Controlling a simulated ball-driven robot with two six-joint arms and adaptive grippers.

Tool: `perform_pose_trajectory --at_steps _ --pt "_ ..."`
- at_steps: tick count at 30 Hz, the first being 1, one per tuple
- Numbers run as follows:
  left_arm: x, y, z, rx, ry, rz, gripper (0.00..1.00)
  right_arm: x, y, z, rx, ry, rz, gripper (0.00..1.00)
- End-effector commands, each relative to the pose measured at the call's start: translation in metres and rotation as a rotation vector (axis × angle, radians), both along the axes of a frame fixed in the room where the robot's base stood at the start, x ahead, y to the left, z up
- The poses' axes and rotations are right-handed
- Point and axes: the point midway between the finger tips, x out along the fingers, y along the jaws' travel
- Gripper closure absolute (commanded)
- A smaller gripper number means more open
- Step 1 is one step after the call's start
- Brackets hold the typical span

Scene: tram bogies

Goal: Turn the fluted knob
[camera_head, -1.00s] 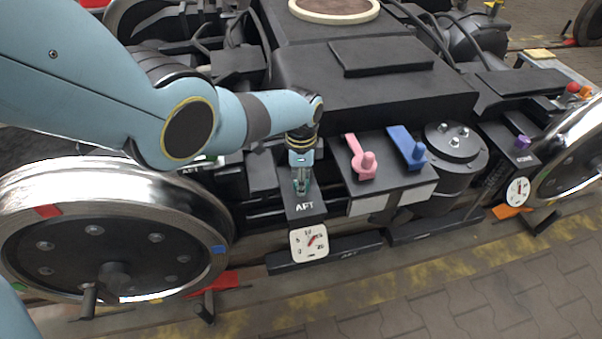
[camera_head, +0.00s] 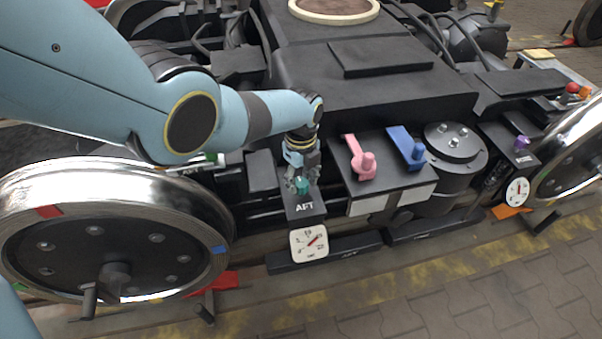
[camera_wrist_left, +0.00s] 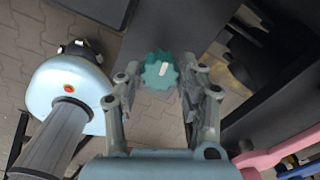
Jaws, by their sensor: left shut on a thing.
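The teal fluted knob (camera_head: 302,186) stands on the black AFT box (camera_head: 305,208), just behind the white lettering. In the left wrist view the knob (camera_wrist_left: 160,71) shows its toothed rim and a short white mark on its top. My left gripper (camera_head: 301,181) points down over the box and is shut on the knob, with one finger on each side of it. A white dial gauge (camera_head: 309,243) with a red needle is fixed to the front of the AFT box. My right gripper is in neither view.
A pink lever (camera_head: 362,163) and a blue lever (camera_head: 408,148) stand on the panel right of the knob. A large steel wheel (camera_head: 115,240) is at the left. A purple knob (camera_head: 521,142) with another gauge (camera_head: 517,190) is at the far right.

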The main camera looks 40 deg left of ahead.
Motion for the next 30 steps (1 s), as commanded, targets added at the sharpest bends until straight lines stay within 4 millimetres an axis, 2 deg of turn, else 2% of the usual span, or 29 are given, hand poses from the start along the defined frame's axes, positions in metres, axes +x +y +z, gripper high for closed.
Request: perform_pose_trajectory --at_steps 12,29,30 --pt "-0.0001 -0.0003 -0.0003 0.0 0.0 -0.19 0.93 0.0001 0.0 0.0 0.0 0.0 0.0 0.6" --pt "-0.0002 -0.0004 -0.0003 -0.001 0.0 -0.216 0.93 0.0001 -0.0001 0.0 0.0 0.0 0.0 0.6" --pt "-0.0001 -0.0004 -0.0003 -0.001 0.0 -0.216 0.56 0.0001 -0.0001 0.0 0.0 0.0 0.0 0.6"
